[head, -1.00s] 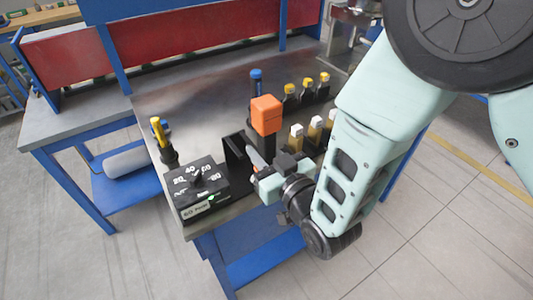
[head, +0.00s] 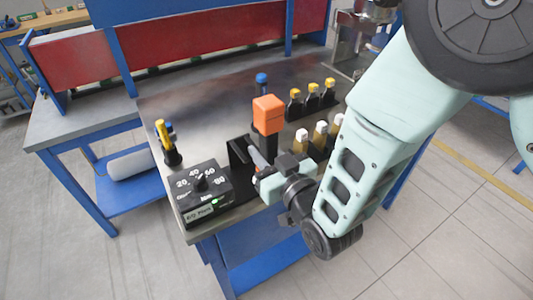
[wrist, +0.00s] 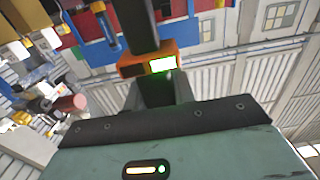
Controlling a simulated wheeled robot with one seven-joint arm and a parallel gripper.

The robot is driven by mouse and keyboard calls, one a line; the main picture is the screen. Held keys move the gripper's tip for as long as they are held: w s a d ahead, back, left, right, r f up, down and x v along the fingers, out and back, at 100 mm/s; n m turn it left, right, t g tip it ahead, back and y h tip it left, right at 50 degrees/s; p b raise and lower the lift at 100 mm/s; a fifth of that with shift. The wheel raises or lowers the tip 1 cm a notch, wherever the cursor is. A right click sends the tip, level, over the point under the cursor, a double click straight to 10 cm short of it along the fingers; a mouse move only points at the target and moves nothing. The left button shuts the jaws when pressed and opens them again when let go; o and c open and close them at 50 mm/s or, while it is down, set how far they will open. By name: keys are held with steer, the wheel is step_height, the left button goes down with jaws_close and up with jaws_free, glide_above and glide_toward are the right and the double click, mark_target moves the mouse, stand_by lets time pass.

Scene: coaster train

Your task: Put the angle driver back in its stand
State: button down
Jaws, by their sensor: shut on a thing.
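The angle driver, with a dark body and an orange block end (head: 268,110), stands roughly upright near the table's front edge in the head view. My gripper (head: 262,172) is shut on it low down, and my arm partly hides the hold. In the wrist view the driver's orange band with a lit display (wrist: 150,64) sits just beyond my gripper (wrist: 160,92), and its dark shaft runs up out of the picture. A black upright bracket, which looks like the stand (head: 238,153), is just left of the driver. I cannot tell whether they touch.
A black dial box (head: 203,190) sits at the table's front left corner. Yellow- and blue-handled tools (head: 165,138) stand behind it. A blue-topped tool (head: 261,80) is behind the driver. Yellow-capped (head: 312,92) and white-capped (head: 320,132) bottles are to the right. The table's back left is clear.

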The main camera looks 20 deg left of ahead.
steer(key=b+x, duration=0.3)
steer(key=x, duration=0.6)
stand_by(3.2)
steer(key=shift+w+a+r+b, duration=0.1)
steer(key=shift+r+b, duration=0.1)
steer(key=shift+b, duration=0.2)
stand_by(0.6)
steer(key=shift+f+b, duration=0.8)
steer(key=shift+b, duration=0.05)
stand_by(0.9)
steer(key=c, duration=1.1)
jaws_free()
steer(key=shift+f, duration=0.1)
steer(key=b+v, duration=0.4)
steer(key=v, duration=1.3)
steer(key=shift+s, duration=0.25)
